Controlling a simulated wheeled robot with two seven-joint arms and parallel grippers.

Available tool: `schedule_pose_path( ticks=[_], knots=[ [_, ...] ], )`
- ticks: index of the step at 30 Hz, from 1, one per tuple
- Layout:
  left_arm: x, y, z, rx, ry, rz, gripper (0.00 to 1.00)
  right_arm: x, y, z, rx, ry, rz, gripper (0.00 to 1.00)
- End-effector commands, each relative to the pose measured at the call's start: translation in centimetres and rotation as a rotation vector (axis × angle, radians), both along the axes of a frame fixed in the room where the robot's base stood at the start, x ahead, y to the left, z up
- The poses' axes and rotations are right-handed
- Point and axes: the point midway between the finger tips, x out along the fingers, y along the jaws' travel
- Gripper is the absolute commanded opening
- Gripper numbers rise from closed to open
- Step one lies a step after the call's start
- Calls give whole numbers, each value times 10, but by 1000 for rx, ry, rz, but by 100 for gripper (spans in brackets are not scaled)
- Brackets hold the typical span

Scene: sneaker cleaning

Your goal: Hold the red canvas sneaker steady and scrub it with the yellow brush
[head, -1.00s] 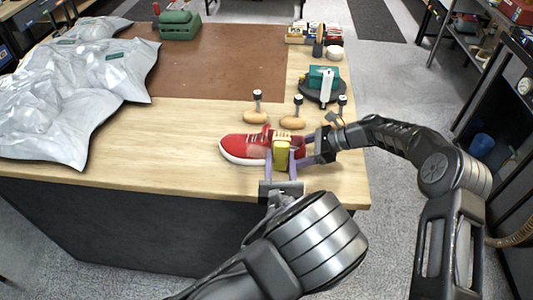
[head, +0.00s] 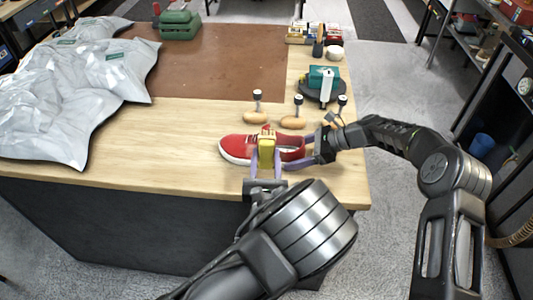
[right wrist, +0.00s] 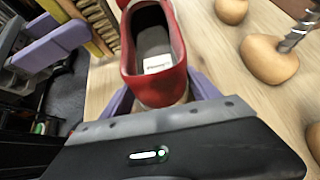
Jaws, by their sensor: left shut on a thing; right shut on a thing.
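The red canvas sneaker (head: 235,148) with a white sole lies upright near the table's front edge, toe left. Its open collar (right wrist: 152,45) faces the camera in the right wrist view. My right gripper (head: 305,150) is shut on the heel end, purple fingers on either side (right wrist: 165,92). My left gripper (head: 266,165) is shut on the yellow brush (head: 267,150) and holds it upright at the sneaker's near side. The brush's tan bristles (right wrist: 104,25) show beside the sneaker in the right wrist view; whether they touch it I cannot tell.
Several wooden shoe-tree pieces (head: 293,123) with metal knobs lie just behind the sneaker. A dark round stand (head: 309,95) with a teal box (head: 323,76) stands farther back. Grey plastic bags (head: 80,90) cover the left side. Bare wood (head: 150,150) lies left of the toe.

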Motion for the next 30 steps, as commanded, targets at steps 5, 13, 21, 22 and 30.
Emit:
schedule_pose_path(
  ticks=[5, 13, 21, 22, 30],
  knots=[
    [2, 0, -1, 0, -1, 0, 11, -1, 0, -2, -2, 3, -1, 15],
    [3, 9, -1, 1, 1, 1, 11, 0, -1, -2, -2, 3, -2, 15],
    [4, 33, -1, 2, 0, 1, 11, 0, -1, -2, -3, 3, -2, 15],
    [4, 34, -1, 1, 0, 1, 11, 0, -1, -2, -3, 3, -2, 15],
    [4, 39, 0, 1, -1, 2, 11, 0, -1, -2, -3, 2, -1, 15]
  ],
)
